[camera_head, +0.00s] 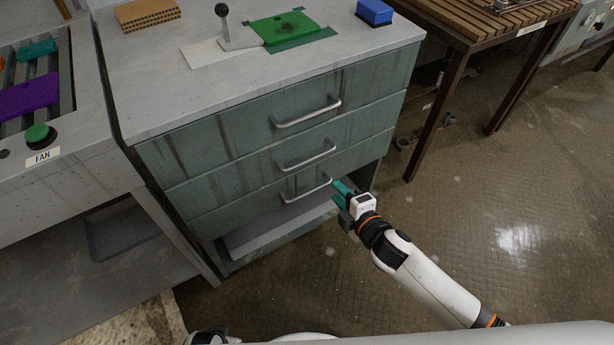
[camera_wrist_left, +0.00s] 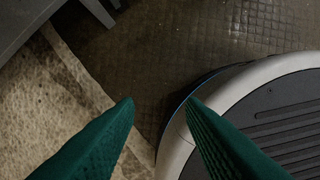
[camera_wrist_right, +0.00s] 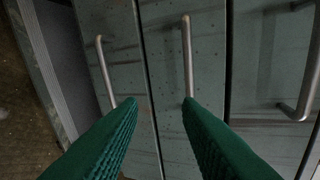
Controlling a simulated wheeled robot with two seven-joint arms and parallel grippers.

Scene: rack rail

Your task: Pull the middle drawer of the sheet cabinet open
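The middle drawer's bar handle (camera_head: 306,155) sits between the top handle (camera_head: 307,113) and the bottom handle (camera_head: 307,190). My right gripper (camera_head: 338,190) is open and empty by the right end of the bottom handle. In the right wrist view, the middle handle (camera_wrist_right: 188,60) is above the right fingertip and the bottom handle (camera_wrist_right: 104,70) above the left fingertip of my gripper (camera_wrist_right: 158,102). Contact cannot be told. My left gripper (camera_wrist_left: 160,102) is open and empty over the floor, away from the cabinet.
A green block (camera_head: 290,27), a lever (camera_head: 226,22) and a blue block (camera_head: 374,11) are on the cabinet top. A bench with a FAN label (camera_head: 43,156) adjoins on the left. A slatted table (camera_head: 470,22) stands right. The floor (camera_head: 490,190) in front is clear.

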